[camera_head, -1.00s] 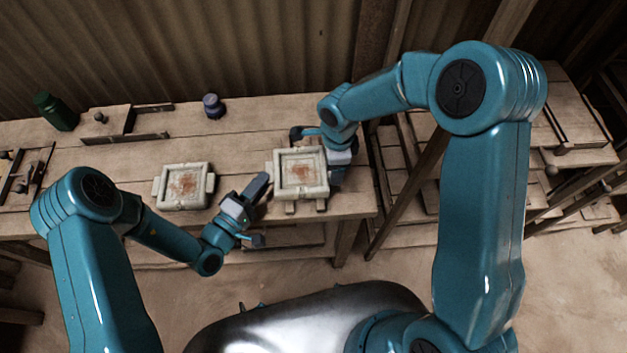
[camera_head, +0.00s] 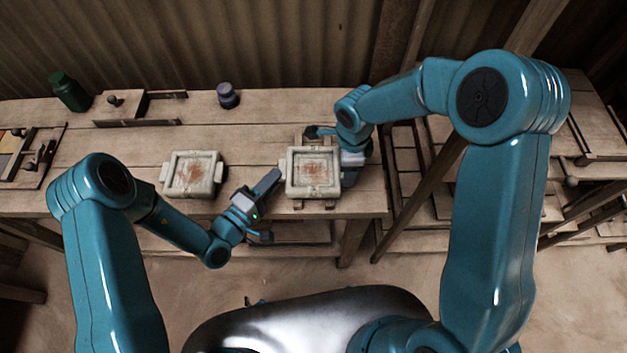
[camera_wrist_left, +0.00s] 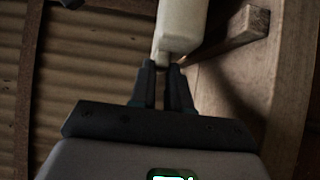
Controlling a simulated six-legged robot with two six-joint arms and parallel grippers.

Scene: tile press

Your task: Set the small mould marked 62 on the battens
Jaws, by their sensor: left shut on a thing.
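A pale square mould (camera_head: 313,188) with a rust-stained middle is over the wooden battens (camera_head: 298,204) at the right part of the bench. Batten ends show at its near and far sides. I cannot tell whether it rests on them or is just above. My left gripper (camera_head: 279,174) is at its left side. In the left wrist view, the left fingers (camera_wrist_left: 164,72) are shut on a lug of the pale mould (camera_wrist_left: 181,25). My right gripper (camera_head: 347,167) is at the mould's right side, its fingertips hidden. No marking 62 is legible.
A second pale mould (camera_head: 193,175) lies on the bench (camera_head: 120,160) to the left. A purple jar (camera_head: 228,96), a green bottle (camera_head: 70,91) and a wooden fixture (camera_head: 122,106) stand farther back. The bench's right end is close to my right gripper.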

